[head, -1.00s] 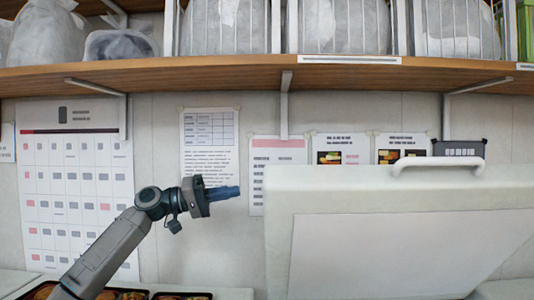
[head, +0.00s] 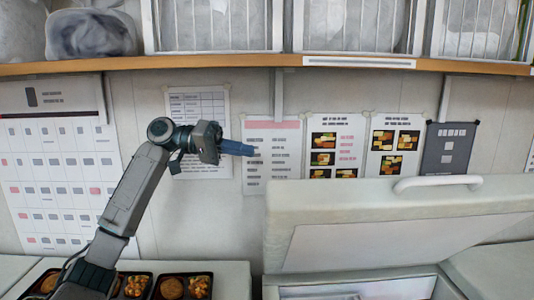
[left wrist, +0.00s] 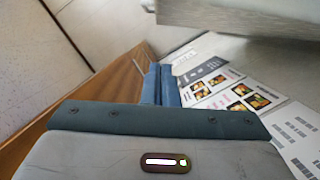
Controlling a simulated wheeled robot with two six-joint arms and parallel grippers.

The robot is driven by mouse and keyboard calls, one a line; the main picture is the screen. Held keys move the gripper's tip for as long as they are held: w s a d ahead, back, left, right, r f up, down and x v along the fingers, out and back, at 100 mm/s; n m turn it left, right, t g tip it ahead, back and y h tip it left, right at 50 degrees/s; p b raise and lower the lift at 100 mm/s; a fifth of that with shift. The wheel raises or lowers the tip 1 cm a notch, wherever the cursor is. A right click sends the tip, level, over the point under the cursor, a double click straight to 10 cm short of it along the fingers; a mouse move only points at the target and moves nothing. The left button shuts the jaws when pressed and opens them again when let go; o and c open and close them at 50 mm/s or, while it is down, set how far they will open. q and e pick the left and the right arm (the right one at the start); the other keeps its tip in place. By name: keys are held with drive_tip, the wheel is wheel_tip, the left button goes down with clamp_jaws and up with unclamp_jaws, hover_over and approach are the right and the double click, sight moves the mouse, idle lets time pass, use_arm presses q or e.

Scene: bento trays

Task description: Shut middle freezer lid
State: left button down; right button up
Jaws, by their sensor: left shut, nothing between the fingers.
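The freezer lid (head: 400,226) stands raised at the right of the head view, with a white handle (head: 437,183) along its top edge. Its inner panel faces me, and the open freezer (head: 360,288) shows below it. My left gripper (head: 240,149) is shut and empty, left of the lid and a little above its top edge, apart from it. In the left wrist view its shut blue fingers (left wrist: 160,85) point toward the wall, and a pale slab edge shows at the top right. My right gripper is not in view.
Bento trays (head: 180,285) with food sit on a closed white surface at the lower left, under my left arm. A wooden shelf (head: 230,65) with wire baskets crosses above. Posters (head: 335,145) hang on the wall behind the lid.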

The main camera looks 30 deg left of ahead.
use_arm(q)
drive_tip(key=d+f+p, duration=0.1)
drive_tip(key=d+p, duration=0.1)
drive_tip(key=d, duration=0.1)
drive_tip(key=w+d+f+p, duration=0.1)
drive_tip(key=d+p, duration=0.1)
drive_tip(key=d, duration=0.2)
drive_tip(key=d+f+p, duration=0.1)
drive_tip(key=d+p, duration=0.1)
drive_tip(key=d, duration=0.1)
drive_tip(key=shift+w+d+p, duration=0.15)
drive_tip(key=shift+w+p, duration=0.2)
drive_tip(key=shift+w, duration=0.05)
drive_tip(key=shift+s+f, duration=0.2)
drive_tip(key=shift+s, duration=0.25)
drive_tip(key=shift+d+f, duration=0.2)
drive_tip(key=shift+d, duration=0.05)
